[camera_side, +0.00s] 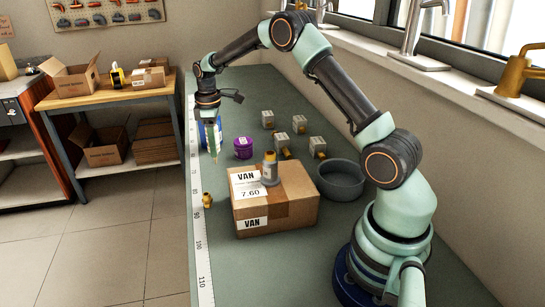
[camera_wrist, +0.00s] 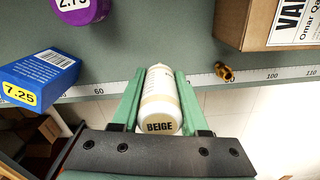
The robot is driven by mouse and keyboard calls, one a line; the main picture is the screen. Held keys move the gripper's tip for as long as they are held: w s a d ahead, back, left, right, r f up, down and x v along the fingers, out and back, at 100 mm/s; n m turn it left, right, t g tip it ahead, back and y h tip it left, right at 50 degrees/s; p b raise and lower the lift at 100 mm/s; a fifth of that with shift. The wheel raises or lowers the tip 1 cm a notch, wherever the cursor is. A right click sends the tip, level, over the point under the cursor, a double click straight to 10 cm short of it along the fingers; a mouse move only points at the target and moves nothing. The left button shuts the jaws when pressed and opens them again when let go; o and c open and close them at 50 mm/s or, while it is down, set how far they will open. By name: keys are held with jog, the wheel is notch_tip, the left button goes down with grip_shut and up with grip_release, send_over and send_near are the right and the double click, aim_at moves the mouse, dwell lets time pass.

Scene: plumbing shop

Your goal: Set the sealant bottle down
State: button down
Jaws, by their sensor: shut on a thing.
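The sealant bottle (camera_wrist: 160,95) is pale with a beige band and a "BEIGE" label. In the wrist view it lies between the two green fingers of my gripper (camera_wrist: 160,88), which is shut on it. In the side view my gripper (camera_side: 214,150) points down at the far left part of the bench, by the ruler strip; the bottle is mostly hidden there by the fingers. I cannot tell how far its base is from the bench top.
A blue box (camera_wrist: 45,78) and purple tub (camera_side: 243,148) are near my gripper. A brass fitting (camera_side: 207,200), several small boxes (camera_side: 299,124) and a grey bowl (camera_side: 341,186) stand around. The ruler (camera_side: 200,240) lines the edge.

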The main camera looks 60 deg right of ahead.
aim_at(216, 159)
jog(key=shift+f, duration=2.5)
jog(key=shift+f, duration=0.1)
jog(key=shift+c, duration=2.1)
grip_release()
